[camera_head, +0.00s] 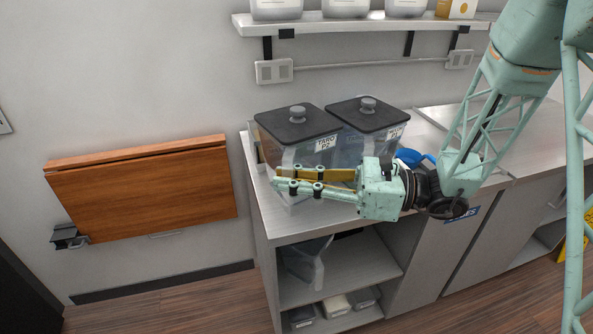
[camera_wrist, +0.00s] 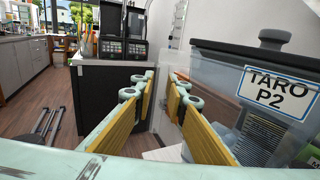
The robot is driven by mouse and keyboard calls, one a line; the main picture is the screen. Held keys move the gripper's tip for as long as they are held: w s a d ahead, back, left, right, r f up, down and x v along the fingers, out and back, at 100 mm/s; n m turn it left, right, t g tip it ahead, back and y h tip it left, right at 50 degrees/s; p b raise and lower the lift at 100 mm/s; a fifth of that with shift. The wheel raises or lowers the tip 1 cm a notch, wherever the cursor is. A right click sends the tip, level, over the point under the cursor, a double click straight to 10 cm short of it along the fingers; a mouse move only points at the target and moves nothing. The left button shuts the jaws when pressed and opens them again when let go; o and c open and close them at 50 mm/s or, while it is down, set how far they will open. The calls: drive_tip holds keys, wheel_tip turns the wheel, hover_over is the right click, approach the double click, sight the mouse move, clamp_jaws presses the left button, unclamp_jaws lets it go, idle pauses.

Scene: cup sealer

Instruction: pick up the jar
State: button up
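Two clear bins with dark lids and round knobs stand side by side on the metal counter (camera_head: 268,210). The left one (camera_head: 292,152), labelled TARO P2, also fills the right of the wrist view (camera_wrist: 222,80). The other bin (camera_head: 385,140) stands to its right. Which container is the jar is not clear. My gripper (camera_head: 285,182) is in front of the bins, its fingers pointing left. In the wrist view, its yellow-padded fingers (camera_wrist: 160,100) are apart with no object visibly held between them. The labelled bin is right of the fingers there; contact cannot be told.
A wall shelf (camera_head: 350,25) above holds several containers. A folded wooden wall table (camera_head: 145,190) is at left. Open compartments under the counter hold a tilted clear container (camera_head: 306,262) and small bins (camera_head: 335,305). A blue item (camera_head: 412,157) lies behind my gripper.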

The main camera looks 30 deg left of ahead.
sight(293, 165)
drive_tip(key=shift+c, duration=0.2)
clamp_jaws()
drive_tip(key=shift+r, duration=0.2)
drive_tip(key=shift+r+p, duration=0.65)
drive_tip(key=shift+r, duration=1.05)
drive_tip(key=s+d+r+p, duration=0.1)
drive_tip(key=s+d, duration=0.9)
drive_tip(key=d, duration=0.2)
drive_tip(key=shift+s+r, duration=0.15)
drive_tip(key=shift+s, duration=0.05)
drive_tip(key=shift+d, duration=0.1)
drive_tip(key=shift+r+p, duration=1.6)
drive_tip(key=shift+r, duration=0.05)
